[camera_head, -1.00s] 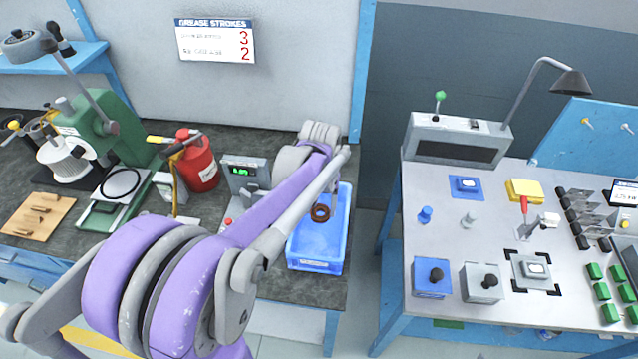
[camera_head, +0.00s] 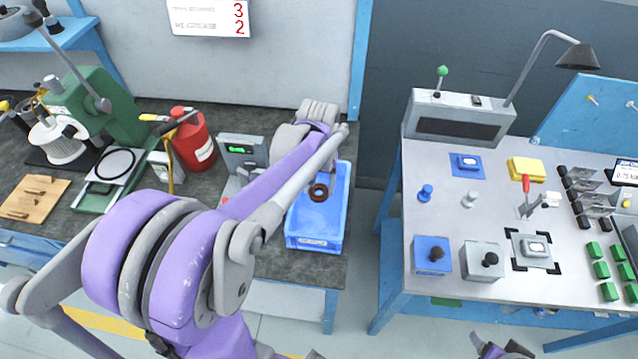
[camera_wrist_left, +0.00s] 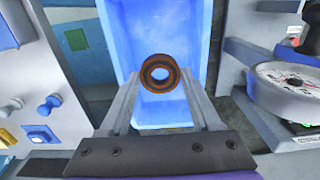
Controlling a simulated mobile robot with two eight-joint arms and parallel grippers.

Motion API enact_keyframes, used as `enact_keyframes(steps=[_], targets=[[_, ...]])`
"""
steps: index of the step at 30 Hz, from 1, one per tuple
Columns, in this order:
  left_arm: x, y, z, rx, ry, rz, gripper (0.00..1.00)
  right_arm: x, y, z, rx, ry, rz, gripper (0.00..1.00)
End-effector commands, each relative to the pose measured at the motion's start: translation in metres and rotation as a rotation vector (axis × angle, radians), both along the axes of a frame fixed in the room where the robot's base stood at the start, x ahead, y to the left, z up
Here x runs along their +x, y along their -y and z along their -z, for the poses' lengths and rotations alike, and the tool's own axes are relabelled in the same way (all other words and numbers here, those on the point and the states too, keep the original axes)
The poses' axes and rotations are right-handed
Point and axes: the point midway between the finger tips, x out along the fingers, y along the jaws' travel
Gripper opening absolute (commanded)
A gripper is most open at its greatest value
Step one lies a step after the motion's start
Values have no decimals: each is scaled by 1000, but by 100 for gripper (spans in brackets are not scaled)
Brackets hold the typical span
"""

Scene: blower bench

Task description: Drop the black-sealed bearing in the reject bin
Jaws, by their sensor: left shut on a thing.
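The bearing (camera_wrist_left: 159,74) is a dark brown ring with a rust-orange tint and an open centre. In the left wrist view it sits between the fingertips of my left gripper (camera_wrist_left: 159,80), which is shut on it. The blue reject bin (camera_wrist_left: 176,28) fills the background behind it. In the head view the ring (camera_head: 318,192) shows over the inside of the blue bin (camera_head: 315,241); its height above the floor is hard to judge. My left fingers are mostly hidden there by my arm. Part of my right gripper (camera_head: 500,350) shows at the bottom edge, cut off.
A small instrument with a green display (camera_head: 240,150) stands left of the bin, near a red canister (camera_head: 192,140) and a green press (camera_head: 105,105). A grey-topped bench (camera_head: 440,200) with fixtures is to the right, across a gap.

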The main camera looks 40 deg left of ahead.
Motion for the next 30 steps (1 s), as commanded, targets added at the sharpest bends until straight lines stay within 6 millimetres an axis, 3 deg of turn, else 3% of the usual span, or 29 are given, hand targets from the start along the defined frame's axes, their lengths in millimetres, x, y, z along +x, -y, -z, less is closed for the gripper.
enact_keyframes(steps=[3, 30], targets=[[-1, 0, 17, 0, -2, 0, 11, -6, 0, 15, 0, -11, 0, 73], [0, 0, 102, 0, -1, 0, 11, -26, 0, 85, 0, -49, 0, 73]])
